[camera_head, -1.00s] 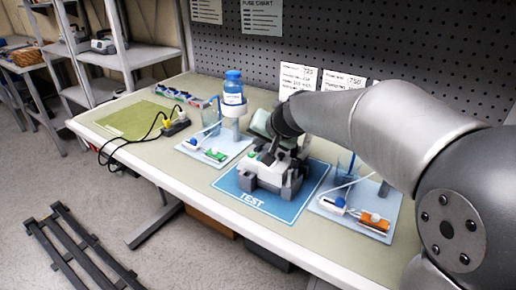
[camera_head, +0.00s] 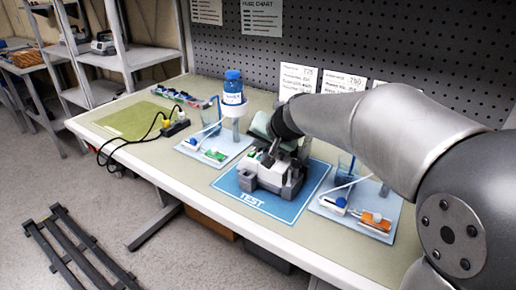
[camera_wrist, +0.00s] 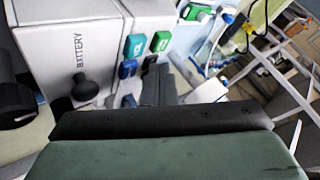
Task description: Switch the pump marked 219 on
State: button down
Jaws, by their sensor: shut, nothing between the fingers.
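A white-grey pump (camera_head: 278,179) stands on the blue TEST mat (camera_head: 246,201); no number 219 is legible on it. In the wrist view its white body (camera_wrist: 72,48) carries the word BATTERY and a black knob (camera_wrist: 86,84). Beside that, its face has a teal button (camera_wrist: 134,46), a green button (camera_wrist: 160,42) and smaller blue and green parts. My gripper (camera_head: 266,160) is over the pump's front top in the head view. In the wrist view its dark fingers (camera_wrist: 158,86) are shut and empty, close beside these buttons. I cannot tell whether they touch.
A left tray (camera_head: 187,147) holds a blue-capped bottle (camera_head: 233,88), a cup and small clamps. A right tray (camera_head: 325,207) holds an orange part (camera_head: 376,221). A power strip (camera_head: 176,127) with cables lies left. Cards hang on the pegboard behind.

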aim_at(260, 152)
jog(key=shift+r, duration=0.1)
jog(key=shift+r+p, duration=0.65)
jog(key=shift+r, duration=0.15)
notch_tip(260, 152, up, 5)
jog(key=p, duration=0.3)
jog(key=shift+p, duration=0.3)
jog(key=s+d+f+n+g+h+p, duration=0.1)
jog(key=s+d+f+g+p, duration=0.1)
jog(key=s, duration=0.8)
jog(key=s+d+f+n+g+h+p, duration=0.1)
jog(key=s+d+f+g+h+p, duration=0.1)
jog(key=s+d, duration=0.4)
jog(key=s+d+f+n+g+h+p, duration=0.1)
jog(key=s+d+f+g+p, duration=0.1)
jog(key=s, duration=1.2)
notch_tip(260, 152, down, 3)
jog(key=shift+s+d+f+g+h+p, duration=0.1)
jog(key=shift+s+d+g+h+p, duration=0.25)
jog(key=shift+d+g, duration=0.6)
jog(key=shift+d+t, duration=0.2)
jog(key=shift+t, duration=0.05)
